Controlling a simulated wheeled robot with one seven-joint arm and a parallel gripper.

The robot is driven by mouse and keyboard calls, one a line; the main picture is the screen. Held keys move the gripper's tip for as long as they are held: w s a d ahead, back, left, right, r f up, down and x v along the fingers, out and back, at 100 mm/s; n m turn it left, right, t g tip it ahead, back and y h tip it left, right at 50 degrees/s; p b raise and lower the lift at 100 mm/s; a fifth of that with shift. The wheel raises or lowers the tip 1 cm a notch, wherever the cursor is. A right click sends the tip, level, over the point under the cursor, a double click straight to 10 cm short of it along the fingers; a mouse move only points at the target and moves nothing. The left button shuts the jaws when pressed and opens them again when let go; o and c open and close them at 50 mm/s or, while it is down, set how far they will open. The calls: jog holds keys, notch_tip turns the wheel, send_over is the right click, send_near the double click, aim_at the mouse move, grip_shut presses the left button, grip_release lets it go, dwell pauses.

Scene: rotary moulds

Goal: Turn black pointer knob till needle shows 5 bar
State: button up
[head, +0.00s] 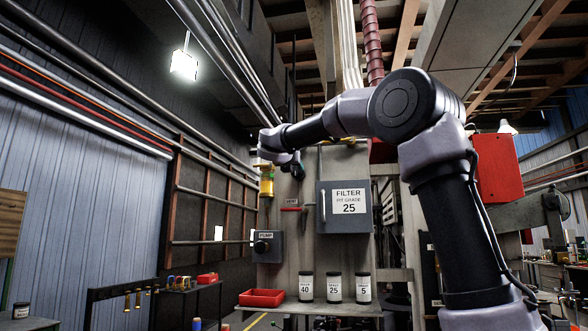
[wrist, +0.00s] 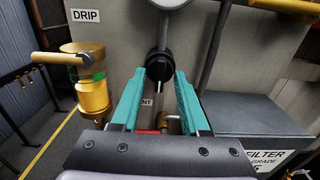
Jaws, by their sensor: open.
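The black knob (wrist: 159,62) is on the grey panel in the wrist view, straight ahead of my gripper (wrist: 160,78). The two teal fingers are open, their tips on either side of the knob's lower part. I cannot tell whether they touch it. A grey round part (wrist: 172,4) above the knob is cut off by the top edge; no dial face or needle shows. In the head view my gripper (head: 291,166) is small and dark against the upper panel, and my arm hides the area around it.
A brass drip fitting (wrist: 92,90) with a lever stands close left of my fingers. A grey filter box (head: 345,207) is at lower right, and a red-handled vent valve (head: 291,209) below. A pump box (head: 265,246), a red tray (head: 262,298) and several jars (head: 334,287) sit lower.

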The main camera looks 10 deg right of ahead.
jog(key=shift+w+d, duration=0.2)
jog(key=shift+w, duration=0.25)
jog(key=shift+c, duration=0.3)
grip_shut()
jog(key=shift+m, duration=0.4)
jog(key=m, duration=0.4)
jog(key=shift+d+m, duration=0.1)
jog(key=shift+m, duration=0.2)
jog(key=m, duration=0.5)
jog(key=shift+s+f, duration=0.1)
jog(key=shift+f, duration=0.05)
